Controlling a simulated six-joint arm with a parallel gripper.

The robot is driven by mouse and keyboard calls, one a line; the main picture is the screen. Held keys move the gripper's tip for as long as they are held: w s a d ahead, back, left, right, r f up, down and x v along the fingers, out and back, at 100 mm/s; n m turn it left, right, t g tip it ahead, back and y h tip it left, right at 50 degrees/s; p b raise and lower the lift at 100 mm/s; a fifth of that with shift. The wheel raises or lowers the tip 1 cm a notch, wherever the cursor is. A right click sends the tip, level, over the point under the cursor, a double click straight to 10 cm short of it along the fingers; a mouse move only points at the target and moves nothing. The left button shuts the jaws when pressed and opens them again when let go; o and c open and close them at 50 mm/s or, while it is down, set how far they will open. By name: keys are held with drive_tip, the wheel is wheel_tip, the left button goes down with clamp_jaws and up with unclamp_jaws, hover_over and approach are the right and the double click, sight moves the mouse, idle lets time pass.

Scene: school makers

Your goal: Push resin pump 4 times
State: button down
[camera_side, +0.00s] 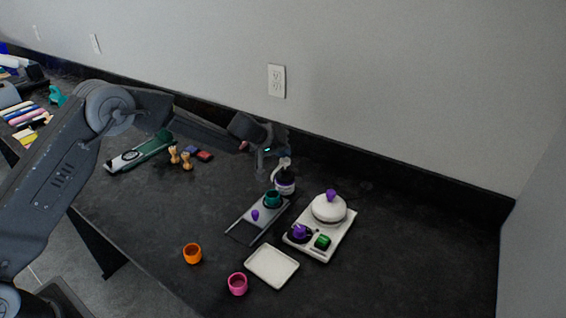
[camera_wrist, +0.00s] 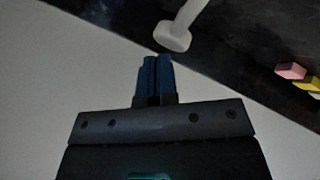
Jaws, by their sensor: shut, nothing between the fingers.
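The resin pump bottle (camera_side: 285,183) stands upright on the dark counter near the back wall, dark with a pale label and a white pump head (camera_side: 283,163). My gripper (camera_side: 262,172) is above and slightly left of the pump head in the side view; its fingers look dark and blurred there. In the wrist view my gripper's blue fingers (camera_wrist: 156,60) are shut together and empty. The white pump head (camera_wrist: 172,40) shows just beyond the fingertips. I cannot tell whether they touch.
A white tray (camera_side: 345,232) with a round white lidded pot (camera_side: 329,208) stands right of the bottle. A grey stand (camera_side: 245,221) holds a teal cup (camera_side: 272,198). An orange cup (camera_side: 193,253), a pink cup (camera_side: 237,284) and an empty white tray (camera_side: 272,266) are in front.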

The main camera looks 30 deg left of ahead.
sight(283, 159)
drive_tip(key=shift+f, duration=0.55)
idle(0.4)
drive_tip(key=shift+r, duration=1.2)
wheel_tip(283, 159, up, 6)
idle(2.6)
drive_tip(key=shift+f, duration=3)
